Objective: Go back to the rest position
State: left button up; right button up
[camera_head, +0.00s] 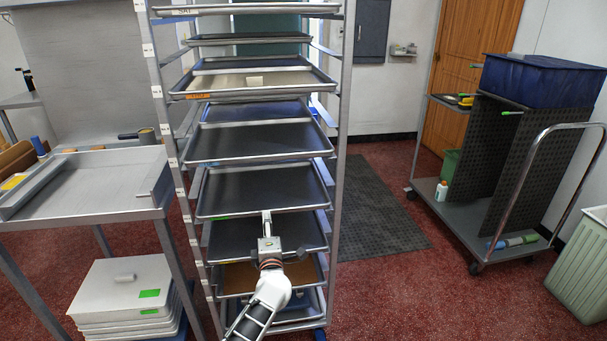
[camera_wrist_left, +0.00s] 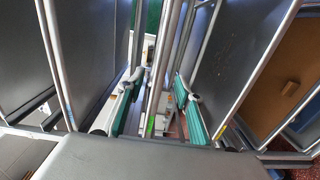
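My left gripper (camera_head: 267,222) is in front of the tall metal tray rack (camera_head: 342,150), at the height of the lower trays. Its arm comes up from the bottom of the head view. In the left wrist view the two teal-padded fingers (camera_wrist_left: 158,105) stand apart, with no object clearly held between them. Rack trays and rails show close around and behind the fingers there. From the head view the fingers overlap, so I cannot tell whether they touch a tray (camera_head: 262,188). My right gripper is not in view.
A metal table (camera_head: 110,180) stands left of the rack, with stacked white lidded boxes (camera_head: 125,285) beneath. A cart (camera_head: 450,212) with a blue crate (camera_head: 540,80) stands at the right, near a pale green bin (camera_head: 585,265).

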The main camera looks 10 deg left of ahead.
pick_arm(q)
jog(key=s+f+m+g+h, duration=0.2)
jog(key=s+f+m, duration=0.4)
jog(key=s, duration=0.8)
jog(key=s+d+f+m+g+h, duration=0.1)
jog(key=s+f+m+g+h, duration=0.1)
jog(key=s+f+m, duration=0.4)
jog(key=s+d+f+m+g+h, duration=0.1)
jog(key=s+f+m+h, duration=0.3)
jog(key=s+m, duration=0.9)
jog(key=s+f+g, duration=0.1)
jog(key=s+f, duration=0.1)
jog(key=s, duration=0.9)
jog(key=shift+f+m, duration=0.3)
jog(key=shift+m, duration=0.1)
